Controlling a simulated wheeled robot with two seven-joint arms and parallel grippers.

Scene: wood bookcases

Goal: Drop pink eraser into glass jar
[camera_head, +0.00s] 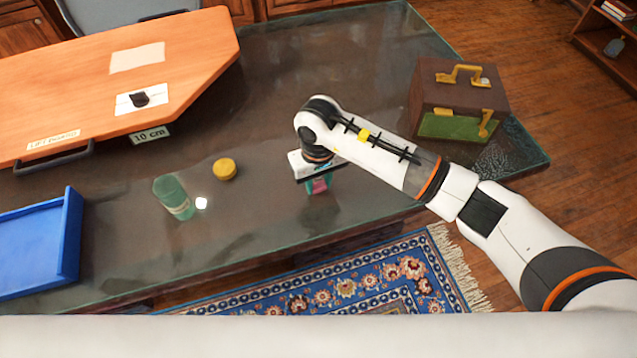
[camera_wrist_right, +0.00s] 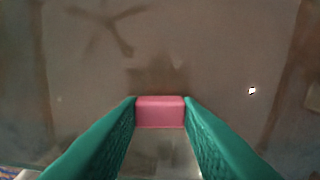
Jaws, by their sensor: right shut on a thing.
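The pink eraser (camera_wrist_right: 160,112) is held between the two green fingers of my right gripper (camera_wrist_right: 160,115) in the right wrist view. In the head view my right gripper (camera_head: 319,186) points down over the dark glossy table, with the pink eraser (camera_head: 320,186) showing between its fingers. The greenish glass jar (camera_head: 174,197) stands on the table to the left of the gripper, well apart from it. A round yellow lid (camera_head: 224,169) lies on the table beside the jar, between jar and gripper. My left gripper does not show.
A blue tray (camera_head: 70,240) is at the left edge. An orange wooden board (camera_head: 190,70) with a dark handle lies at the back left. A brown box (camera_head: 455,100) with brass handles stands at the back right. The tabletop (camera_head: 250,225) between jar and gripper is mostly bare.

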